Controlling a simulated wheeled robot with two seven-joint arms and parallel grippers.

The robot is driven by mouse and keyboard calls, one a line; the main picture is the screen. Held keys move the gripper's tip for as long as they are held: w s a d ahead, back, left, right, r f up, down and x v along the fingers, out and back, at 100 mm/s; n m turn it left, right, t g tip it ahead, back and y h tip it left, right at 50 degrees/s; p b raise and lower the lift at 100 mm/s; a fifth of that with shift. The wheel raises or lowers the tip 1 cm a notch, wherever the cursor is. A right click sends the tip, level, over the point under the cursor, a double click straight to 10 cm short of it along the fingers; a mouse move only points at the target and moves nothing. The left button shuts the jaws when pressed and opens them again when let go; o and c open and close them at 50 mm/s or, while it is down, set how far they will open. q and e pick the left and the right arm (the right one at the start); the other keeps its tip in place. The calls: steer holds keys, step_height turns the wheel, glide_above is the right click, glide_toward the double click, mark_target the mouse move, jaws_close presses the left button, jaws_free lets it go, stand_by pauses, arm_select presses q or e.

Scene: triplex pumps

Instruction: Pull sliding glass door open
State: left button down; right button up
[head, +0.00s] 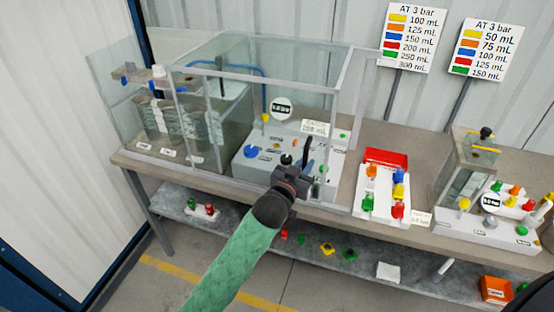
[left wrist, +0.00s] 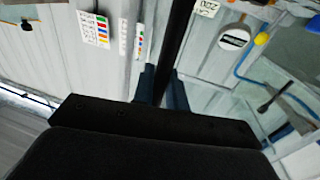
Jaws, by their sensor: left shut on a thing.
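A clear glass enclosure with a grey frame (head: 342,85) stands on the bench in the head view. Its sliding glass door (head: 312,108) is at the front, with a dark upright handle (head: 306,148). My left gripper (head: 299,165), on a green-sleeved arm, is at this handle. In the left wrist view, the two fingers (left wrist: 162,88) are on either side of the dark handle bar (left wrist: 179,38), shut on it. The gripper hides the lower part of the handle. How far the door stands open is hard to tell through the clear panes. My right gripper is not in view.
Inside the enclosure are a white pump unit (head: 252,150) and liquid containers (head: 190,125). Right of it, a red tray (head: 386,158) and a second pump unit (head: 480,228) stand on the bench. Loose coloured parts lie on the lower shelf (head: 345,245). Signs (head: 411,37) stand behind.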

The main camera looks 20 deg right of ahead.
arm_select(q)
steer(key=s+d, duration=0.5)
steer(key=d, duration=0.1)
steer(key=shift+d, duration=0.4)
steer(key=c, duration=1.5)
jaws_free()
steer(key=shift+r, duration=0.1)
steer(key=shift+w, duration=0.1)
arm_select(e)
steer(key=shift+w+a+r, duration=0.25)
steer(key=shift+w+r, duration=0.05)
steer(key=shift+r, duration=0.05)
arm_select(q)
steer(key=b+v, duration=0.3)
steer(key=v, duration=0.5)
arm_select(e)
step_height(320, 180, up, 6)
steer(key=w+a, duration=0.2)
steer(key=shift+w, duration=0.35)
